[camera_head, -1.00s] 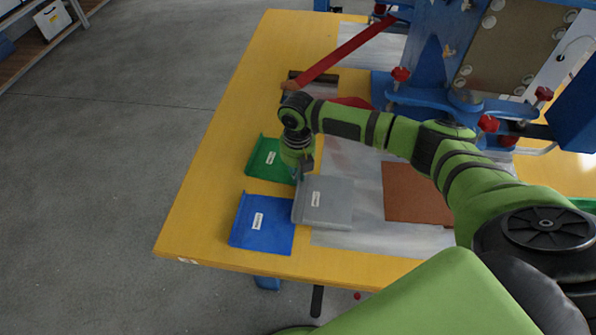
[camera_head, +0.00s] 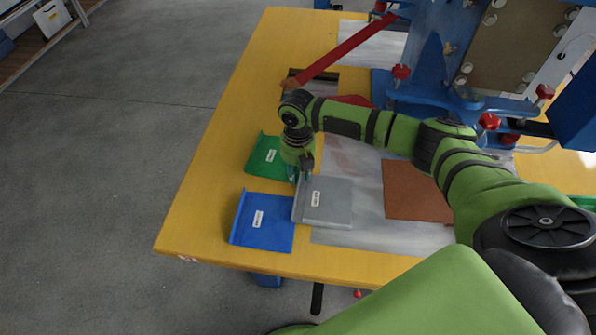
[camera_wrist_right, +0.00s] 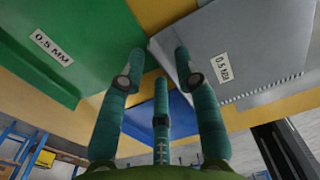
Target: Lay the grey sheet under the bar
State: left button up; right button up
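The grey sheet (camera_head: 330,203) lies on the near part of the yellow table, with a white label and a raised left edge. It also shows in the right wrist view (camera_wrist_right: 245,50). My right gripper (camera_head: 299,178) points down at the sheet's upper left corner. In the wrist view its teal fingers (camera_wrist_right: 160,55) are apart, on either side of the sheet's near corner. I cannot tell whether they touch it. A long red bar (camera_head: 340,54) slants from the blue machine over the table; whether it is the task's bar is unclear. My left gripper is out of view.
A green sheet (camera_head: 263,155) and a blue sheet (camera_head: 262,222) lie beside the grey one. A brown sheet (camera_head: 415,192) lies to the right on a pale plate (camera_head: 345,240). The blue machine (camera_head: 425,60) stands at the back right. The table's left strip is clear.

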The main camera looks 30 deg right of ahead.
notch_tip(320, 180, up, 12)
jog(key=shift+r+b, duration=0.15)
jog(key=shift+b, duration=0.3)
dwell(0.4)
